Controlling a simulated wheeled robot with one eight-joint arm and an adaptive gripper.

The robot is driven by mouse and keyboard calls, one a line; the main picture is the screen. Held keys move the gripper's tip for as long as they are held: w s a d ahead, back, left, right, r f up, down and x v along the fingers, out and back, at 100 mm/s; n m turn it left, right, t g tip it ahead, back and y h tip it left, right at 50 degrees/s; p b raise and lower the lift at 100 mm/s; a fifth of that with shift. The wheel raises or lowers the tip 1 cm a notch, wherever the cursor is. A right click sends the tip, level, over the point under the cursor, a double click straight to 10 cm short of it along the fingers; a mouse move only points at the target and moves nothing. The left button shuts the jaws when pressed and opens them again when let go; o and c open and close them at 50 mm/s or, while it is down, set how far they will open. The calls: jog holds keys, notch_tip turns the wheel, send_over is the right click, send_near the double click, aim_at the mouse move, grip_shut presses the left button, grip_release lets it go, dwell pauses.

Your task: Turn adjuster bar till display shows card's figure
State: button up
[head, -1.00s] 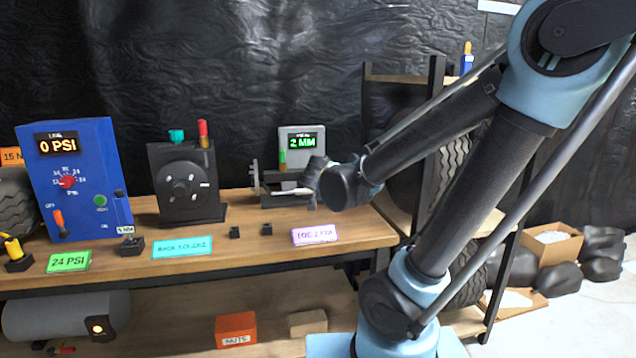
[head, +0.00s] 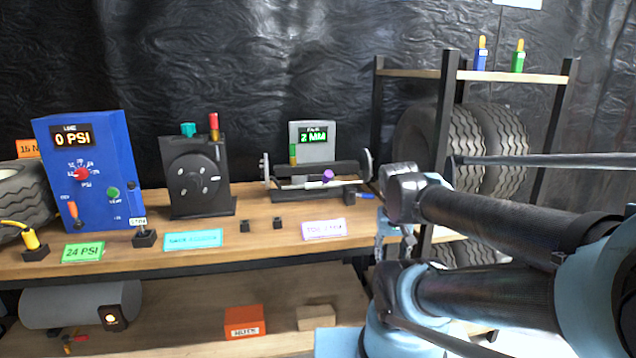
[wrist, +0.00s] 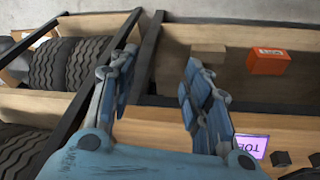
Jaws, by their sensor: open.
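The toe gauge stands at the right of the bench with its adjuster bar (head: 325,184) lying across it; a purple knob (head: 328,175) sits on the bar. Its display (head: 313,135) shows green "2 MM". The purple-edged card (head: 324,230) lies on the bench in front; it starts with "TOE" and the figure looks like 2, but the print is blurred. My gripper (head: 393,245) is to the right of the gauge, at the bench's right end, apart from the bar. In the wrist view my gripper (wrist: 160,75) is open and empty, with the card (wrist: 250,146) at lower right.
A blue pressure unit (head: 90,170) reading "0 PSI" and a black dial unit (head: 195,178) stand to the left. Green (head: 83,252) and cyan (head: 193,239) cards lie before them. A tyre rack (head: 447,120) stands right. An orange box (head: 245,321) is on the lower shelf.

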jog(key=s, duration=0.2)
jog(key=s+a+f+n+y, duration=0.1)
jog(key=shift+g, duration=0.4)
jog(key=shift+w, duration=0.1)
jog(key=shift+w+f, duration=0.15)
jog(key=shift+w, duration=0.2)
